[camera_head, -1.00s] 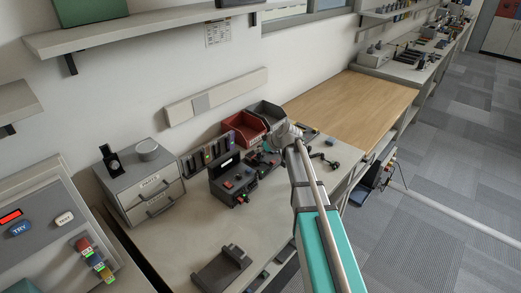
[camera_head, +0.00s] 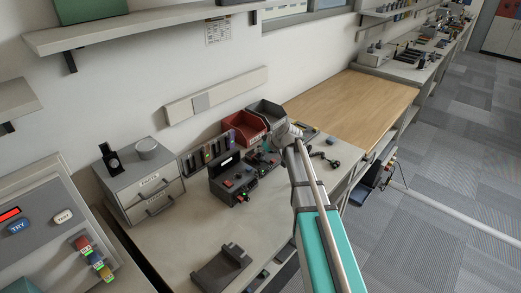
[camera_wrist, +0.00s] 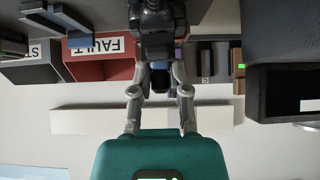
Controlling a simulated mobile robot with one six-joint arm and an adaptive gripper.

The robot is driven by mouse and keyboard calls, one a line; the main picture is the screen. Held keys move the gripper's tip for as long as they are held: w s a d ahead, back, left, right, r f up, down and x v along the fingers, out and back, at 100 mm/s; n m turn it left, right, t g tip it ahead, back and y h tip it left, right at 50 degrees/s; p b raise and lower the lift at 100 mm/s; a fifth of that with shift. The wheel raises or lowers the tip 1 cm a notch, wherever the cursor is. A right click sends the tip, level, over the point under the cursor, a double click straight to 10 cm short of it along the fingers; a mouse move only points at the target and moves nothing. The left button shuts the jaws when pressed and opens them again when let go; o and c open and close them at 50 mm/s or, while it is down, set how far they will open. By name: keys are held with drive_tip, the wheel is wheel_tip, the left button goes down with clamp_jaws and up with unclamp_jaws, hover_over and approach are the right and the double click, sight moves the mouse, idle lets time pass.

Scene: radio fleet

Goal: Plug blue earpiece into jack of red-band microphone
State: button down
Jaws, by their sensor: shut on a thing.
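My gripper (camera_wrist: 160,95) is shut on a small dark piece with a blue part (camera_wrist: 160,77), seen between its fingers in the wrist view. A larger dark object (camera_wrist: 152,22) lies directly beyond the fingers; I cannot tell whether the two touch. In the head view my gripper (camera_head: 270,147) is over the bench beside a dark radio unit (camera_head: 226,186), and my arm hides part of it. Several upright dark pieces with coloured bands (camera_head: 207,154) stand in a row behind the unit. The red-band microphone and its jack cannot be made out clearly.
A red bin (camera_head: 240,124) and a grey bin (camera_head: 268,112) stand against the wall behind my gripper. A grey drawer box (camera_head: 148,190) stands left. A dark cradle (camera_head: 221,268) lies at the front. A small item with green (camera_head: 333,163) lies right.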

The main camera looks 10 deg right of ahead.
drive_tip(key=shift+f, duration=0.1)
idle(0.4)
drive_tip(key=c, duration=0.5)
unclamp_jaws()
drive_tip(key=shift+c, duration=0.2)
wheel_tip(320, 180, up, 6)
drive_tip(key=p, duration=0.6)
drive_tip(key=shift+d+f, duration=0.1)
drive_tip(key=shift+d, duration=0.2)
drive_tip(key=s+d+f+b, duration=0.1)
drive_tip(key=d+f+b, duration=0.1)
drive_tip(key=d, duration=0.5)
drive_tip(key=s+d+f+b, duration=0.2)
drive_tip(key=d+b, duration=0.1)
drive_tip(key=d, duration=0.5)
drive_tip(key=s+d+f+b, duration=0.2)
drive_tip(key=d+f, duration=0.1)
drive_tip(key=d, duration=0.4)
drive_tip(key=shift+s+d, duration=0.2)
drive_tip(key=shift+d, duration=0.1)
drive_tip(key=shift+d+f+b, duration=0.1)
drive_tip(key=shift+f+b, duration=0.25)
drive_tip(key=shift+b, duration=0.2)
drive_tip(key=shift+f+b, duration=1.05)
